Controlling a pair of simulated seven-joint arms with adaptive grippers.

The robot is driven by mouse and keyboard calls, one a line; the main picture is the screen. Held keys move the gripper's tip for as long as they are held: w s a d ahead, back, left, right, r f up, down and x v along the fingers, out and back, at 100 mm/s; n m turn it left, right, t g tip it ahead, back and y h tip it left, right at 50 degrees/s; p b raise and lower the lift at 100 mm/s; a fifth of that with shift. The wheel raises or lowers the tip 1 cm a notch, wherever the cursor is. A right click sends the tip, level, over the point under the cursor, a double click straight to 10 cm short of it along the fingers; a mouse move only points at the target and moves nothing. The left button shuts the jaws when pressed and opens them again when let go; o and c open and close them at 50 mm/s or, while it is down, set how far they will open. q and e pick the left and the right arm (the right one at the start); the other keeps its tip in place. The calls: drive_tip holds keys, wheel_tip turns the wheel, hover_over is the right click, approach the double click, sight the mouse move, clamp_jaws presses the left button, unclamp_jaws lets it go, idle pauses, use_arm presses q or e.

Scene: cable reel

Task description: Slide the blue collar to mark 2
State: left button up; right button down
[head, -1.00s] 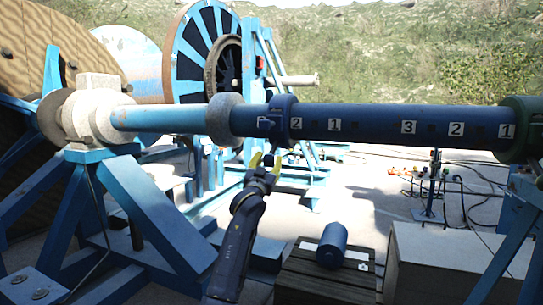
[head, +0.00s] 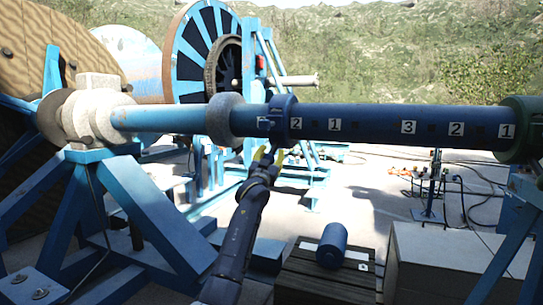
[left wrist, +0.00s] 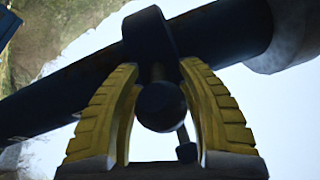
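The blue collar (head: 283,119) is a dark blue ring around the long dark blue bar (head: 375,123). It sits just left of a number 2 plate (head: 296,124). A second number 2 plate (head: 456,130) is farther right on the bar. My left gripper (head: 269,154) is just below the collar, its yellow fingers apart. In the left wrist view, a round dark knob (left wrist: 160,106) below the collar (left wrist: 148,33) lies between the open fingers, with gaps visible on both sides. My right gripper is not in view.
A grey ring (head: 223,120) is left of the collar, and a dark green end piece (head: 520,130) is at the bar's right end. A blue cylinder (head: 333,243) rests on a slatted crate (head: 325,285) below. The bar between collar and green end is clear.

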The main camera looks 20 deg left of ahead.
use_arm(q)
clamp_jaws()
